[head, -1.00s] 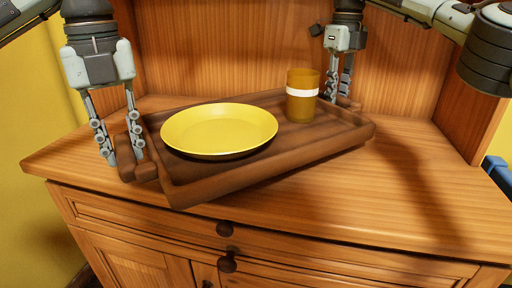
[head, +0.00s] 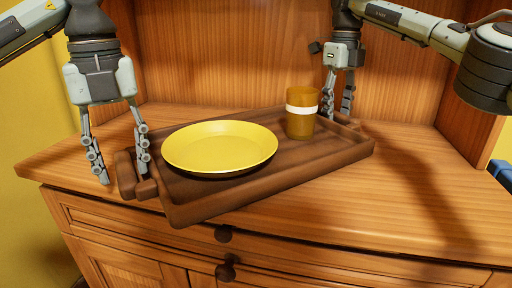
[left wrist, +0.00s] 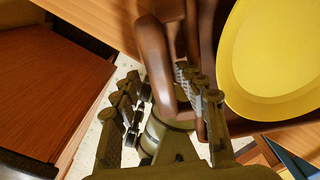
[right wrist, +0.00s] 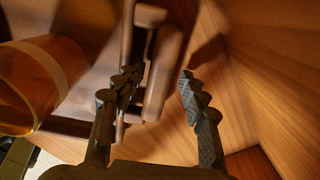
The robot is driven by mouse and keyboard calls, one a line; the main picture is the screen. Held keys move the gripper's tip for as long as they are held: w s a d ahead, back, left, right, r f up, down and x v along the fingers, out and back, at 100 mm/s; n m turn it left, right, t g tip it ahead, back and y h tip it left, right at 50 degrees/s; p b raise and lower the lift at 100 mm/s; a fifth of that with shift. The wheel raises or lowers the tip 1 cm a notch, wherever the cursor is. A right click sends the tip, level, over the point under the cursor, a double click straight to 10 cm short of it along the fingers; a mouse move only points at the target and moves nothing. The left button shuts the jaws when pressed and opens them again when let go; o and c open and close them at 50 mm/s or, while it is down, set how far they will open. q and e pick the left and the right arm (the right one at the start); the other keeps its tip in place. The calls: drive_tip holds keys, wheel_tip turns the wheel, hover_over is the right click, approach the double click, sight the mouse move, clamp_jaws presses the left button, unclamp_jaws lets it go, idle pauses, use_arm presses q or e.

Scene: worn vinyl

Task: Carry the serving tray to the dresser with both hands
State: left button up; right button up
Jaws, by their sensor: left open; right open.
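The brown wooden serving tray (head: 270,189) lies on the dresser top (head: 420,215), its near corner at the front edge. It bears a yellow plate (head: 220,147) and an amber cup (head: 301,122) with a white band, upright. My left gripper (head: 122,172) is open at the tray's left handle (head: 126,176); in the left wrist view the handle (left wrist: 158,62) lies between the parted fingers. My right gripper (head: 337,108) is open at the far right handle, partly hidden by cup and tray rim. In the right wrist view that handle (right wrist: 163,75) lies between the fingers.
The dresser's wooden back panel (head: 230,50) stands close behind the tray and right gripper, with a side panel (head: 480,110) at the right. The dresser top right of the tray is clear.

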use_arm(q)
drive_tip(key=shift+r, duration=3.95)
drive_tip(key=shift+r, duration=0.1)
